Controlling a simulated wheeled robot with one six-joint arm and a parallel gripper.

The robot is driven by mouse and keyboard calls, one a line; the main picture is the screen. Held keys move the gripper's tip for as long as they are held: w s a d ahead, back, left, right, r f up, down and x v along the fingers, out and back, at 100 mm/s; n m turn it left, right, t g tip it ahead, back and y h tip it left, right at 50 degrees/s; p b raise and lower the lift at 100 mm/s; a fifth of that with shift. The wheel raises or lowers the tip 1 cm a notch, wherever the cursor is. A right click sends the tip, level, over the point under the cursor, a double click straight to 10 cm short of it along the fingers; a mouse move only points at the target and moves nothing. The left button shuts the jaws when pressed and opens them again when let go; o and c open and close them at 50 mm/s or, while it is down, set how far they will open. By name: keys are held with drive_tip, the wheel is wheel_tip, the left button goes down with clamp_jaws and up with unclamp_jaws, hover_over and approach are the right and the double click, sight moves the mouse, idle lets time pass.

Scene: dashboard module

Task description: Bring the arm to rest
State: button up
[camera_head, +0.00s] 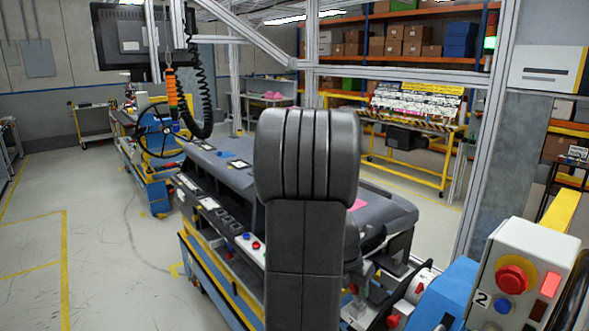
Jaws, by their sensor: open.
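My arm (306,190) rises dark grey and upright through the middle of the head view, with a rounded, ribbed top. It hides much of the bench behind it. I cannot make out my gripper or its fingertips. A long dark grey dashboard module (215,160) lies on a workbench behind my arm. Its right part (385,215) shows on the other side of the arm, with a small pink patch beside the arm. I see nothing held.
A control box (515,270) with red and blue buttons stands close at the lower right. Metal frame posts (485,130) rise behind it. A coiled black cable (207,90) and orange tool (172,90) hang at upper left. The floor (110,260) at left is clear.

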drive_tip(key=b+v, duration=0.1)
drive_tip(key=v, duration=1.2)
drive_tip(key=p+x, duration=0.1)
drive_tip(key=x, duration=1.1)
drive_tip(key=shift+d+f, duration=0.15)
drive_tip(key=shift+f, duration=0.4)
drive_tip(key=shift+s+a+t+h, duration=0.2)
drive_tip(key=shift+a+t+h, duration=0.1)
drive_tip(key=shift+h, duration=0.1)
drive_tip(key=shift+a+f, duration=0.1)
drive_tip(key=shift+f, duration=0.1)
drive_tip(key=shift+s+a+f+t+h+b, duration=0.2)
drive_tip(key=shift+a+f+t+h+b, duration=0.05)
drive_tip(key=shift+t+h, duration=0.25)
drive_tip(key=shift+s+a+f+t+h+b, duration=0.25)
drive_tip(key=shift+t+h, duration=0.15)
drive_tip(key=shift+h, duration=0.2)
